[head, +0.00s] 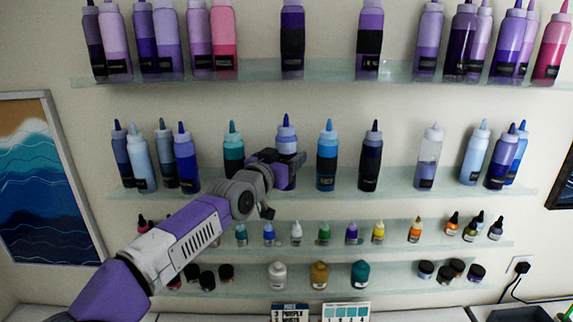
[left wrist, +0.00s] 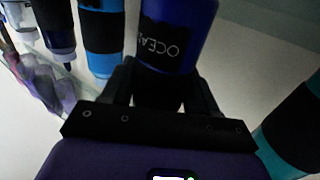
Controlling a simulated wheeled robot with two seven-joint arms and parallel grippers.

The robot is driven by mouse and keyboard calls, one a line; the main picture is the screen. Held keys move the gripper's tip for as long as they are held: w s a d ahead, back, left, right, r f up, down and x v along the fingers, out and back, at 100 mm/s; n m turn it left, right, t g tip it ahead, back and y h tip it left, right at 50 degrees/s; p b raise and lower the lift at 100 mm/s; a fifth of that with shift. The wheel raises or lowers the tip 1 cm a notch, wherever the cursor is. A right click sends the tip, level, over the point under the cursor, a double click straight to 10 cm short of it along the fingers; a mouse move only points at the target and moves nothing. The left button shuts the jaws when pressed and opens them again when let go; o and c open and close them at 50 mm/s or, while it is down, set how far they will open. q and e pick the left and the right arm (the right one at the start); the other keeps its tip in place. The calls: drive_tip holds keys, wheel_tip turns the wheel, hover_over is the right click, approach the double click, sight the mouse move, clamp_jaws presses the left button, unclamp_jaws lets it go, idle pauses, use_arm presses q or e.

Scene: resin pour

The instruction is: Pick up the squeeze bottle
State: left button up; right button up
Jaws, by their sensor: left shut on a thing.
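A squeeze bottle (head: 287,138) with a blue nozzle stands upright at the middle shelf, with my left gripper (head: 282,170) at its body in the head view. In the left wrist view a deep blue bottle (left wrist: 178,30) with a dark label, whose letters look like "OCEA", sits between the two black fingers. My left gripper (left wrist: 165,85) is shut on this bottle. The gripper hides part of its lower body in the head view. I cannot tell whether its base touches the shelf. My right gripper is not in view.
The glass middle shelf (head: 400,190) holds a teal bottle (head: 233,150) close on the left and a blue-black bottle (head: 327,155) close on the right. Above is a shelf (head: 260,70) of purple and pink bottles. Lower shelves hold small droppers and jars.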

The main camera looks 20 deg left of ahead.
sight(281, 139)
use_arm(q)
wheel_tip(281, 139, up, 6)
drive_tip(key=shift+f+p, duration=0.25)
drive_tip(key=shift+p, duration=0.05)
drive_tip(key=s+d+b, duration=0.2)
drive_tip(key=s+b, duration=0.1)
drive_tip(key=s, duration=0.6)
drive_tip(key=s+d+b, duration=0.3)
drive_tip(key=s+b, duration=0.1)
drive_tip(key=s, duration=0.5)
drive_tip(key=shift+s+d+b, duration=0.15)
drive_tip(key=shift+s+b, duration=0.1)
drive_tip(key=shift+b, duration=0.05)
drive_tip(key=shift+f, duration=0.1)
